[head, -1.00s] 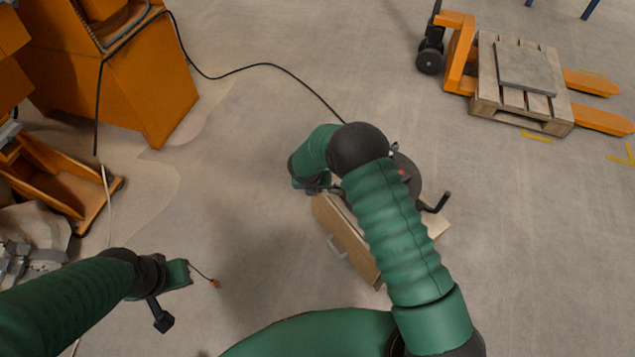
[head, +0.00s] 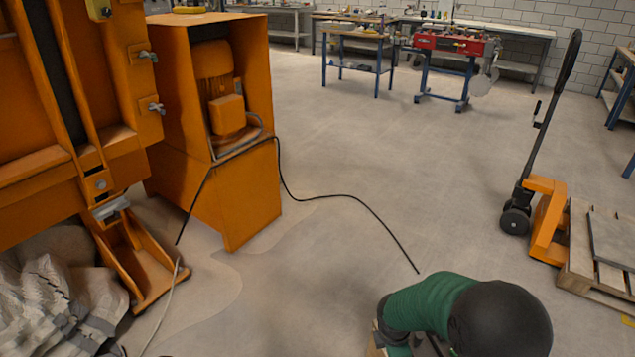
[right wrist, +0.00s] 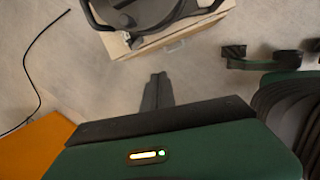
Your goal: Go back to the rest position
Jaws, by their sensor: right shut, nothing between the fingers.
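My right gripper (right wrist: 157,92) is shut and empty in the right wrist view, its two dark fingers together above the floor. In the head view only a green and black stretch of my right arm shows at the bottom right, with its gripper not seen. What appears to be my left gripper (right wrist: 276,50) is at the right of the right wrist view, its dark fingertips wide apart, the far one cut by the edge. My left arm is out of the head view.
A light wooden box (right wrist: 175,42) with a dark round device (right wrist: 133,12) on it lies just beyond my right gripper. A black cable (head: 345,200) crosses the floor. An orange machine (head: 235,190) stands left, a pallet truck (head: 545,220) right. Workbenches (head: 360,50) line the back.

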